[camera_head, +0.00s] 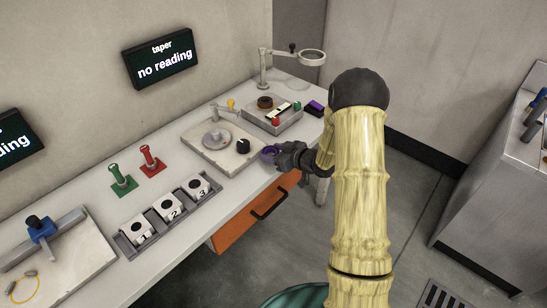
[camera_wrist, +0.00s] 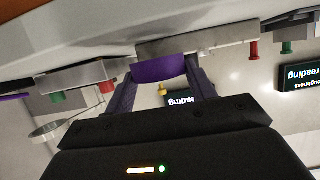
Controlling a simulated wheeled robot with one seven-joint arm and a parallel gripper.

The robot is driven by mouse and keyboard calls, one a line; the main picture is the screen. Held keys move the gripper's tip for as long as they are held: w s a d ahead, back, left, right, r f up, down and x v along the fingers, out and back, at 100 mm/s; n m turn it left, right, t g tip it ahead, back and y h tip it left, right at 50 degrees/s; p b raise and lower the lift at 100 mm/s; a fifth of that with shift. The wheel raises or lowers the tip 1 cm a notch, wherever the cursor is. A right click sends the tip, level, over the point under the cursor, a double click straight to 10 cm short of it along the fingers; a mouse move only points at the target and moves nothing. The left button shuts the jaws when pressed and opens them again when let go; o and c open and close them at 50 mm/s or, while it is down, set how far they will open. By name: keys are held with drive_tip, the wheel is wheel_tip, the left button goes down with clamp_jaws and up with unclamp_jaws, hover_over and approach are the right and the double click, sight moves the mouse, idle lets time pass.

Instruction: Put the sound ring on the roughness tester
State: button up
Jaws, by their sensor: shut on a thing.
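My gripper (camera_head: 277,154) is shut on a purple ring (camera_head: 268,151) above the bench's front edge, beside the granite plate with a round disc (camera_head: 216,137). The ring (camera_wrist: 158,68) also shows between my fingers in the wrist view, partly hidden. I cannot tell from its look whether it is the sound one. A screen reading "roughness" (camera_wrist: 300,78) is upside down in the wrist view; the matching cut-off screen (camera_head: 15,138) is at the far left in the head view. Near it, a blue device (camera_head: 41,228) stands on a pale plate (camera_head: 85,255), apparently the roughness tester.
A tray (camera_head: 125,245) holds white blocks numbered 1, 2 and 3. Green (camera_head: 121,180) and red (camera_head: 151,161) plug gauges stand behind it. A magnifier (camera_head: 311,58) and a grey box (camera_head: 285,121) with a brown ring (camera_head: 265,102) stand at the back right. An orange drawer (camera_head: 240,230) is below.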

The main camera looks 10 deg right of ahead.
wheel_tip(320, 180, up, 8)
drive_tip(key=shift+f, duration=0.25)
drive_tip(key=shift+a+p, duration=0.1)
drive_tip(key=shift+p, duration=0.2)
idle(0.3)
drive_tip(key=s+a+f+m+t+h+p, duration=0.1)
drive_tip(key=f+h+p, duration=0.1)
drive_tip(key=p, duration=0.1)
drive_tip(key=s+a+f+m+h+p, duration=0.1)
drive_tip(key=s+a+f+m+p, duration=0.1)
drive_tip(key=p, duration=0.1)
drive_tip(key=shift+s+m+t+h, duration=0.2)
drive_tip(key=shift+m+t+h, duration=0.1)
drive_tip(key=shift+t+h, duration=0.1)
drive_tip(key=s+d+f+m+h+p, duration=0.3)
drive_tip(key=s+h+p, duration=0.1)
drive_tip(key=s, duration=0.2)
drive_tip(key=shift+s+f+m+t, duration=0.15)
drive_tip(key=shift+s+m+t, duration=0.15)
drive_tip(key=shift+t, duration=0.1)
